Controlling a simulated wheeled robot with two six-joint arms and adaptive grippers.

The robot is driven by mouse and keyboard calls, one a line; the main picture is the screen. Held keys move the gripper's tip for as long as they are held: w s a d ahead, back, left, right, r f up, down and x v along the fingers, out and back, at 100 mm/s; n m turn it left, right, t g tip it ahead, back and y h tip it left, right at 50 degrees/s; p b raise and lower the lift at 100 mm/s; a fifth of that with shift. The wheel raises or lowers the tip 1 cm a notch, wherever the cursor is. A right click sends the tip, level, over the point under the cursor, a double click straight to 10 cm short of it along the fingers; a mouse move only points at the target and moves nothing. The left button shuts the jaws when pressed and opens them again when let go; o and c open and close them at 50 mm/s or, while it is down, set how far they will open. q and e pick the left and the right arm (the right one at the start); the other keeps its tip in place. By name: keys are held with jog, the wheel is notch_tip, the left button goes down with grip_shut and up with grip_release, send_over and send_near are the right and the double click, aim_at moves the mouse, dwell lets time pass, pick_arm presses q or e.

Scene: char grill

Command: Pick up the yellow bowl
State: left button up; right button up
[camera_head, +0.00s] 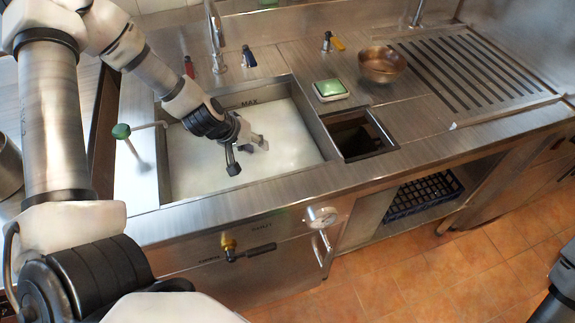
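A round bowl (382,64) of brownish, golden metal sits upright on the steel counter, right of the middle in the head view. It is the only bowl that I see, and nothing touches it from above. My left gripper (249,156) is over the white-filled basin, left of and nearer than the bowl, well apart from it. Its fingers are spread and nothing shows between them. Only a dark piece of my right arm shows at the lower right edge; I do not see its gripper.
The basin (312,125) has a raised steel rim. A green-topped square item (330,89) and a dark rectangular opening (358,134) lie between it and the bowl. Taps (216,38) stand at the back.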

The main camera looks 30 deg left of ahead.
aim_at(269, 152)
pick_arm(q)
jog(key=shift+b+x, duration=0.8)
jog(key=shift+x, duration=0.3)
jog(key=b+x, duration=0.4)
jog(key=x, duration=0.1)
jog(key=shift+d, duration=0.2)
jog(key=shift+w+r, duration=0.1)
jog(key=shift+r, duration=0.1)
grip_shut()
pick_arm(e)
notch_tip(269, 152, down, 7)
jog(key=shift+r, duration=0.15)
jog(key=shift+s+d, duration=0.1)
